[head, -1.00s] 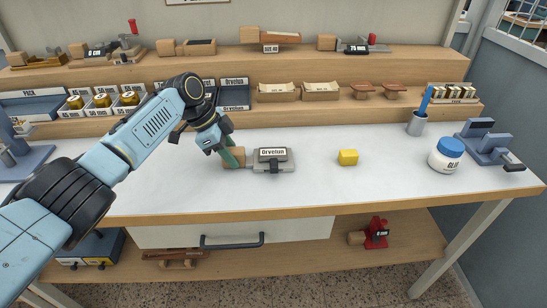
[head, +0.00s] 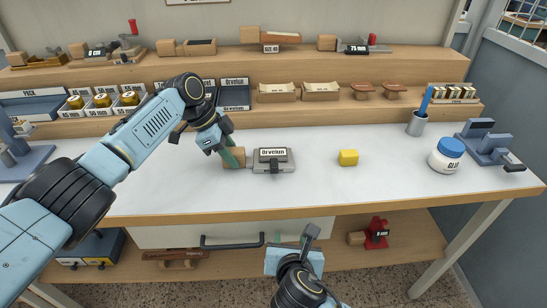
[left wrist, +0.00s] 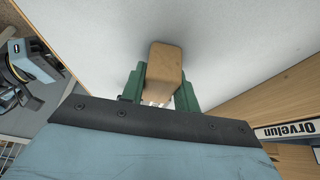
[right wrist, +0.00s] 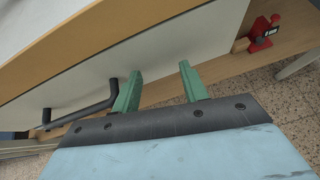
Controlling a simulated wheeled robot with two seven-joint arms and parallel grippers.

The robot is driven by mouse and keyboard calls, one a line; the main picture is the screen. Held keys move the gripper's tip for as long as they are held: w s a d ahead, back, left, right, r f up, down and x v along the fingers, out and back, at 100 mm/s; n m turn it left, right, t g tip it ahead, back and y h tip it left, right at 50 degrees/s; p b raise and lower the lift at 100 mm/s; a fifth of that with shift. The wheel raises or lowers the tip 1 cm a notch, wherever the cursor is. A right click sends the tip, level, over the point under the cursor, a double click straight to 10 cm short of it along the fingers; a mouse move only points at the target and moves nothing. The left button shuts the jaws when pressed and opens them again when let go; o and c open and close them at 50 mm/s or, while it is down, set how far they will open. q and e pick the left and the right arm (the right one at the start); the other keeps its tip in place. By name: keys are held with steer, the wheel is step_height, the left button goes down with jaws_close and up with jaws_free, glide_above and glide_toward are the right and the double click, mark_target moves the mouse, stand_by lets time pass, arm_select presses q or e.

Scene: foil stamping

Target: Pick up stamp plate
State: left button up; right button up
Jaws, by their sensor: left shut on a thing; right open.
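The stamp plate (head: 271,166) is a grey metal block labelled "Orvelun" with a wooden handle (head: 235,158) at its left end. The plate's metal end is hidden in that view. My right gripper (right wrist: 160,90) is open and empty in front of the bench, near the drawer; in the head view it shows at the bottom centre.
The drawer handle (head: 232,241) sticks out at the front. Shelves with tools line the back. The front right tabletop is clear.

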steer(key=a+r+n, duration=0.1)
steer(key=r, duration=0.1)
steer(key=a+r+n+t, duration=0.1)
steer(key=r, duration=0.2)
steer(key=a+r+n, duration=0.1)
steer(key=r, duration=0.2)
steer(key=shift+a, duration=0.15)
steer(key=t, duration=0.1)
glide_toward(274, 162)
steer(key=w, duration=0.1)
steer(key=w+f, duration=0.1)
steer(key=m, duration=0.1)
steer(key=shift+w+d+f, duration=0.15)
steer(key=shift+w+d, duration=0.1)
steer(key=shift+w, duration=0.15)
steer(key=shift+x, duration=3.25)
steer(key=shift+a, duration=0.2)
steer(key=shift+c, duration=0.2)
jaws_close()
